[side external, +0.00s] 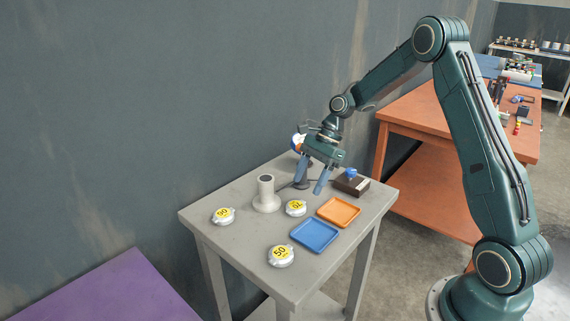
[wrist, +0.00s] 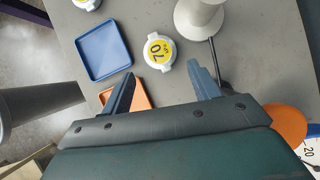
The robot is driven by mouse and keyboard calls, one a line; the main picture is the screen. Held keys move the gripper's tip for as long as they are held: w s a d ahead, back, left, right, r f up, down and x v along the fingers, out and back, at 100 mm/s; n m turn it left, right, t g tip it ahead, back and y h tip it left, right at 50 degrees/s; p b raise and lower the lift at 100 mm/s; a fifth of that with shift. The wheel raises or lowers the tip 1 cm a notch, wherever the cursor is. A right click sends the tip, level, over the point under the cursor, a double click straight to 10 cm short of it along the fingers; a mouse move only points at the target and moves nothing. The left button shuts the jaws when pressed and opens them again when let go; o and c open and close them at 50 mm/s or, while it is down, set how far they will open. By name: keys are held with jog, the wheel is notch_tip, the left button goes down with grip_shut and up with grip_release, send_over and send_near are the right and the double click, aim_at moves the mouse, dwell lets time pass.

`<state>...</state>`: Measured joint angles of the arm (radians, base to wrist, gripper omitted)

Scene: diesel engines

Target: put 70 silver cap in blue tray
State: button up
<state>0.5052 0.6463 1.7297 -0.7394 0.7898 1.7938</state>
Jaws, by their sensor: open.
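The silver cap with a yellow "70" label (wrist: 159,52) lies flat on the grey table, just beyond my fingertips in the wrist view. In the side view the same cap (side external: 295,208) sits between the pale post and the trays. The blue tray (side external: 315,235) is empty and lies close to the cap; it also shows left of the cap in the wrist view (wrist: 103,51). My gripper (side external: 309,187) is open and empty above the table, behind the cap. In the wrist view its fingers (wrist: 160,68) are spread wide, with nothing between them.
An empty orange tray (side external: 339,212) adjoins the blue one. A pale post (side external: 265,195) stands near the cap. Two other yellow-labelled caps lie at the left (side external: 223,216) and front (side external: 281,256). A dark box with a blue knob (side external: 350,182) is at the right.

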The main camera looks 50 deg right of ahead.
aim_at(297, 205)
jog(key=shift+a+f, duration=0.3)
jog(key=shift+f, duration=0.2)
jog(key=shift+x, duration=2.55)
jog(key=shift+c, duration=0.4)
jog(key=c, duration=0.8)
jog(key=shift+r, duration=0.15)
jog(key=shift+r, duration=4.9)
